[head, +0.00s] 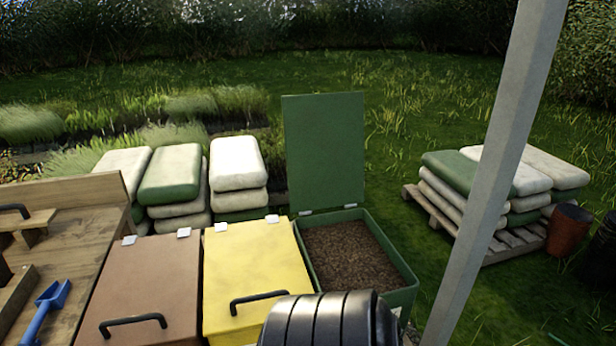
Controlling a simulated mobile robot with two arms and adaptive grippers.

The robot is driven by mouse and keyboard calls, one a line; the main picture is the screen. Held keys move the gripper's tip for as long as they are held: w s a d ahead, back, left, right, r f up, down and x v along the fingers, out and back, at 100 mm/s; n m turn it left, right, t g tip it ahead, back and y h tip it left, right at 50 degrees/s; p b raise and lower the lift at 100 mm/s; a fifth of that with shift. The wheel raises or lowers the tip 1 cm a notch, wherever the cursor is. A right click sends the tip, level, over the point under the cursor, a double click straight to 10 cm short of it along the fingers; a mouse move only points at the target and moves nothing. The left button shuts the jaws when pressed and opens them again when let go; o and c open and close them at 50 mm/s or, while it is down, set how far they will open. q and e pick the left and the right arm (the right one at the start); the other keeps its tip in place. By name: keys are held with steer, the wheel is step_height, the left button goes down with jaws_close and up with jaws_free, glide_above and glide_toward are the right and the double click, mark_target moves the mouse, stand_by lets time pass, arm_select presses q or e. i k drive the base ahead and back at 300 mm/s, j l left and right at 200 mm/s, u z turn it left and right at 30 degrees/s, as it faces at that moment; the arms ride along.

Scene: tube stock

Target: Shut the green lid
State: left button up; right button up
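The green lid (324,152) stands open, nearly upright, at the back of the green bin (408,293). White hinges join the lid to the bin's back rim. The bin is filled with brown, chip-like material (348,256). Neither of my grippers shows in the head view.
A shut yellow lid (255,265) and a shut brown lid (150,280), each with a black handle, lie left of the green bin. A black ribbed round thing (335,320) partly hides the bin's front. A grey post (495,170) stands to the right. A wooden bench (75,225) is at left.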

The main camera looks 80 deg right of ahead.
mark_target(323, 133)
steer(key=l+z, duration=0.1)
steer(key=z, duration=2.75)
steer(key=k, duration=0.05)
